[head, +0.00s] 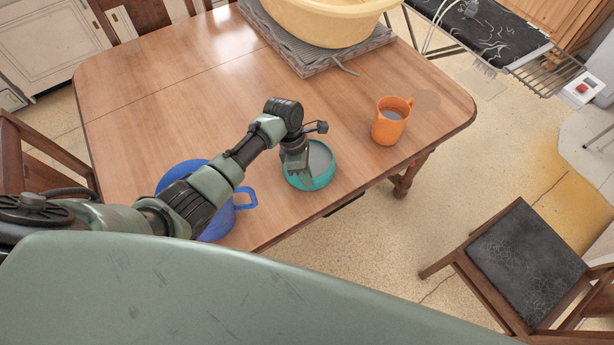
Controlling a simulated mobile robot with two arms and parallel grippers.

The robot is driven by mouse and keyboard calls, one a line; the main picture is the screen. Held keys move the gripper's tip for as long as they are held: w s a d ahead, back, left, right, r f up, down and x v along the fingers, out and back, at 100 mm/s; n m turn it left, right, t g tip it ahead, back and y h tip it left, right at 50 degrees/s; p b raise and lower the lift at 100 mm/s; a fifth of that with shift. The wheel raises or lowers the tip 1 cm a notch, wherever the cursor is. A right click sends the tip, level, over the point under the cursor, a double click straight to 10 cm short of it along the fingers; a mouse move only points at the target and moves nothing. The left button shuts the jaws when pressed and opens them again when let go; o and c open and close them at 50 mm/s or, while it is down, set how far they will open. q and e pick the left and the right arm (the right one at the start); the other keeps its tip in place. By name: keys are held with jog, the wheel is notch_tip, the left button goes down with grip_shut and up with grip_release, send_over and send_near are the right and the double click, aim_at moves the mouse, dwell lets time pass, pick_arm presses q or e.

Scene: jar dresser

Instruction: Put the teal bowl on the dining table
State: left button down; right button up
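The teal bowl (322,180) is at the near right edge of the wooden dining table (190,105). It looks upright and appears to rest on the tabletop, though its underside is hidden. My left gripper (301,180) points down at the bowl's left side, with finger parts over the rim and inside. Whether the fingers are closed on the rim cannot be made out. My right gripper is not in view.
An orange mug (390,122) stands right of the bowl. A blue pot (244,198) is partly hidden under my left arm. A chair (525,260) stands at the lower right.

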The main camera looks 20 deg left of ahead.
pick_arm(q)
jog(key=c, duration=1.6)
grip_release()
jog(key=shift+f, duration=0.1)
jog(key=v, duration=1.2)
